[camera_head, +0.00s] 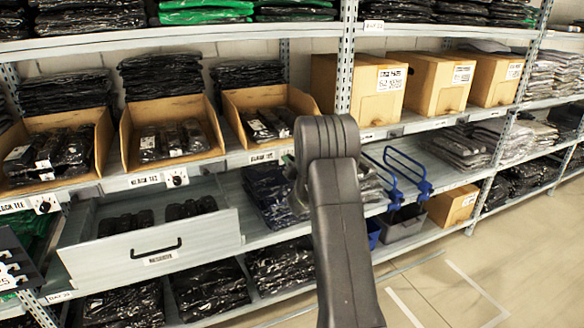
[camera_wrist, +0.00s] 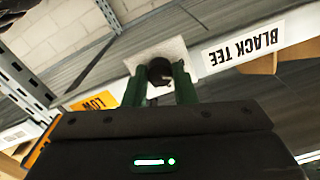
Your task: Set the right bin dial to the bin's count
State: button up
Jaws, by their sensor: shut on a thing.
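The right bin (camera_head: 231,113) is an open cardboard bin on the shelf, holding several black packs (camera_head: 268,124) with white labels. My arm stands in front of its right side, so not all packs can be counted. In the wrist view, my gripper (camera_wrist: 158,76) has its two green fingers shut on the black knob of a dial (camera_wrist: 160,68). The dial's white plate (camera_wrist: 150,52) sits on the shelf edge beside a "BLACK TEE" label (camera_wrist: 243,48). The dial's marks and setting are hidden. In the head view my arm covers this dial and my fingers.
A middle dial (camera_head: 176,178) and a left dial (camera_head: 44,205) sit under the other two bins. A grey drawer (camera_head: 110,255) stands pulled out below. Blue hooks (camera_head: 408,172) stick out right of my arm. An orange "LOW" tag (camera_wrist: 95,102) shows in the wrist view.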

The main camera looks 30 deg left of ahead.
jog(key=shift+m+b, duration=0.75)
jog(key=shift+m, duration=1.35)
jog(key=o, duration=1)
jog(key=b+v, duration=0.1)
jog(key=v, duration=1.2)
jog(key=shift+s+d+b, duration=0.25)
jog(key=shift+s+b, duration=0.05)
jog(key=p+x, duration=0.1)
jog(key=x, duration=1.2)
jog(key=shift+w+a+p, duration=0.25)
jog(key=shift+w+p, duration=0.05)
